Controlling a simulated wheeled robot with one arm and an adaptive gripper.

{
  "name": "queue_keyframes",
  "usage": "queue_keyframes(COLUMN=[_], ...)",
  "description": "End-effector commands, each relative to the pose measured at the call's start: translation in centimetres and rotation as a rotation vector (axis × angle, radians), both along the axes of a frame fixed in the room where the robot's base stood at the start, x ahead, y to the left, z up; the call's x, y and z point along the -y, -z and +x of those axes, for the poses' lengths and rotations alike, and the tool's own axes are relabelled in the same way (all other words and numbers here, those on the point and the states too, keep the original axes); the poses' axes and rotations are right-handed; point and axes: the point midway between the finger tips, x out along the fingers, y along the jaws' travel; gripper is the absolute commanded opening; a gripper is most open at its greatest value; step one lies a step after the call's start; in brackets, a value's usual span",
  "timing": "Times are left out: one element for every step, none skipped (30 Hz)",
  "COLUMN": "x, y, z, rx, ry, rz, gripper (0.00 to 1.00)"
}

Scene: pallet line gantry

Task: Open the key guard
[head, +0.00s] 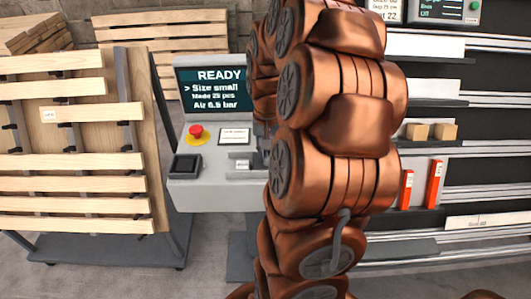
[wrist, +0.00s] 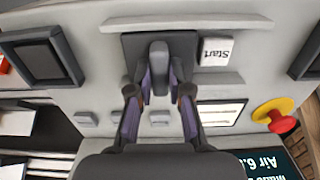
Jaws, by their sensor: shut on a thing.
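The key guard (wrist: 159,58) shows in the wrist view as a dark square piece with a rounded grey tab at its middle, beside a white Start label (wrist: 216,51). My gripper (wrist: 160,82) is shut on this tab, one finger on each side. Whether the guard is lifted at all I cannot tell. In the head view my arm hides the guard and most of my gripper, over the right part of the grey console (head: 205,190).
The console carries a red emergency button (head: 196,131) on yellow, a dark square frame (head: 185,165) and a screen (head: 215,85) reading READY. A slatted wooden pallet (head: 75,185) stands on a cart at left. Shelves with orange items (head: 434,184) stand at right.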

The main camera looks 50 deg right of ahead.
Motion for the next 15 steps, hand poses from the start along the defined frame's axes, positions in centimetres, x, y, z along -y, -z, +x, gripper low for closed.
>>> queue_keyframes(x=[-0.01, -0.04, -0.06, -0.08, -0.09, -0.09, -0.09, -0.09, -0.08, -0.06, -0.06, -0.05, -0.04, -0.04, -0.03], y=[0.09, 0.06, 0.02, 0.0, -0.03, -0.04, -0.04, -0.04, -0.05, -0.05, -0.05, -0.04, -0.04, -0.05, -0.05], z=[0.04, 0.03, 0.02, 0.02, 0.02, 0.04, 0.02, 0.02, 0.02, 0.02, 0.02, 0.01, 0.0, -0.01, -0.01], rx=[0.003, 0.003, 0.003, 0.002, 0.002, 0.002, 0.002, 0.002, 0.002, 0.002, 0.002, 0.002, 0.002, 0.002, 0.002], ry=[-0.008, -0.013, -0.016, -0.018, -0.019, -0.019, -0.019, -0.019, -0.018, -0.018, -0.018, -0.017, -0.017, -0.017, -0.016], rz=[-0.002, -0.002, -0.003, -0.002, -0.002, -0.002, -0.002, -0.002, -0.002, -0.002, -0.002, -0.002, -0.002, -0.002, -0.002], gripper=[0.0, 0.0, 0.0, 0.0, 0.0, 0.0, 0.0, 0.0, 0.0, 0.0, 0.0, 0.19, 0.22, 0.26, 0.3])
